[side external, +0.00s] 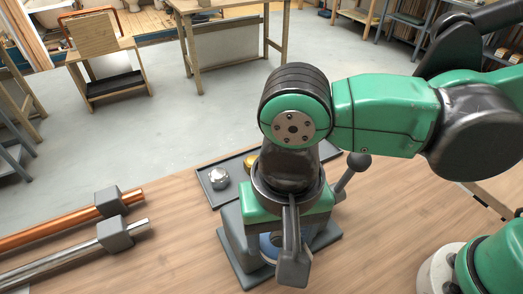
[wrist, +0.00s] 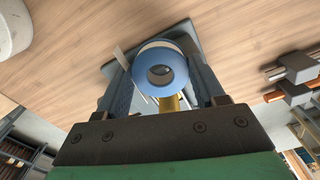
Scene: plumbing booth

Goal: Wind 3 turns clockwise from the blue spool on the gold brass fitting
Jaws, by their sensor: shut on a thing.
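The blue spool (wrist: 160,88) is a ring with a pale band and an open centre. It sits between the two fingers of my gripper (wrist: 159,60), which is shut on it. In the side view, my gripper (side external: 268,262) points down over a grey plate, and the blue spool (side external: 268,246) shows partly behind a finger. A thin pale strip (wrist: 122,58) stands out beside the spool in the wrist view. A gold part (wrist: 172,104) shows just below the spool there. In the side view, a gold fitting (side external: 250,161) is partly hidden behind my wrist. I cannot tell whether any tape is on it.
A dark tray (side external: 208,195) holds a silver fitting (side external: 218,178). A grey plate (side external: 322,243) lies under my gripper. A copper pipe (side external: 60,232) and a steel pipe (side external: 70,257) rest in grey blocks at the left. The wooden bench between them and the plate is clear.

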